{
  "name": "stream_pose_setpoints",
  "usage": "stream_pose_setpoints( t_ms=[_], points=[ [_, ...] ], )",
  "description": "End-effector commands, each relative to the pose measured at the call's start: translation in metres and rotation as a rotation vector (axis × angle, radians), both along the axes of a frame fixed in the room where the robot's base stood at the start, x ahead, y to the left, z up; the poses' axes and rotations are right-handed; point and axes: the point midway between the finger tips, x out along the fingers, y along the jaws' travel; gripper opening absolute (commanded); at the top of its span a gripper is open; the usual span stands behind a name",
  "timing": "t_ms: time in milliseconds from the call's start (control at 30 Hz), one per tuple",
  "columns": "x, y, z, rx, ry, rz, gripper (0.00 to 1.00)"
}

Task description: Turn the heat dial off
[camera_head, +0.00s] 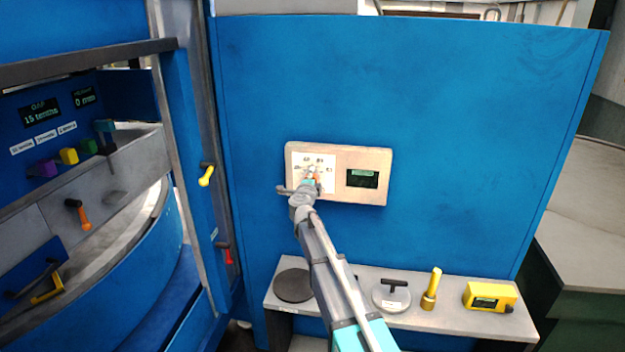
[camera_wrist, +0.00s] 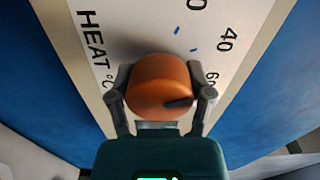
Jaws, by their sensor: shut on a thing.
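The heat dial (camera_wrist: 158,84) is an orange round knob on a white scale plate marked HEAT °C, with 40 and 60 legible in the wrist view. A dark pointer mark sits at the knob's lower right in that view. My gripper (camera_wrist: 160,100) is shut on the dial, with one finger on each side. In the head view, my gripper (camera_head: 310,184) covers most of the dial on the beige control panel (camera_head: 340,198), which is fixed to the blue wall. The full scale is partly hidden.
A small display (camera_head: 362,179) is right of the dial on the panel. Below, a grey shelf (camera_head: 440,322) holds a dark disc (camera_head: 293,286), a handled disc (camera_head: 391,296), a yellow-topped tool (camera_head: 431,288) and a yellow device (camera_head: 489,297). A yellow-handled lever (camera_head: 206,176) is at left.

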Motion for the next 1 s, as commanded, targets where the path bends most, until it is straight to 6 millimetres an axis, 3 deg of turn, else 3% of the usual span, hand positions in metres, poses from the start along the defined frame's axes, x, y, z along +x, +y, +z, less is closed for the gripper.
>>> stream_pose_setpoints(
  t_ms=[600,1000],
  points=[
    [0.0019,0.0016,0.0018,-0.531,0.138,0.002,0.19],
    [0.0018,0.0019,0.002,-0.674,0.176,0.002,0.19]
  ],
)
